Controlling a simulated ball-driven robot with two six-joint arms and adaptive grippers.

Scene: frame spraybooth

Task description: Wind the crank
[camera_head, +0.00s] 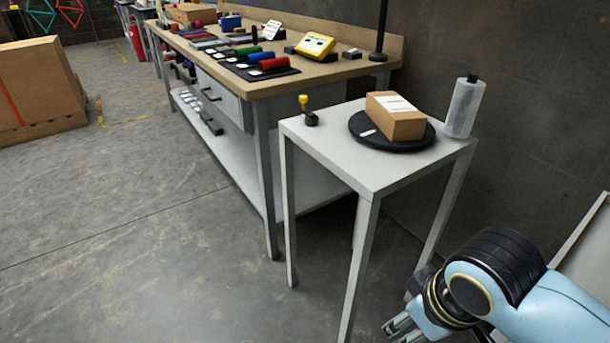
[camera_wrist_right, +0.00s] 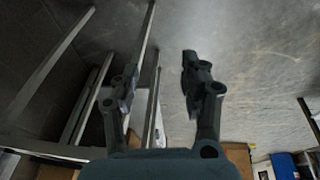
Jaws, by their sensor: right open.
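A small black crank with a yellow knob (camera_head: 307,108) stands at the left corner of the small grey table (camera_head: 318,135). A round black turntable (camera_head: 420,143) on the same table carries a cardboard box (camera_head: 394,117) with a white label. My right gripper (camera_head: 396,329) is low at the bottom right of the head view, below the tabletop and well away from the crank. In the right wrist view its two fingers (camera_wrist_right: 158,75) are apart with nothing between them. The crank cannot be made out in that view. My left gripper is not in view.
A long workbench (camera_head: 262,84) with coloured rolls and a yellow device (camera_head: 315,45) stands behind. A large carton (camera_head: 38,85) is at the far left. The floor in front is clear.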

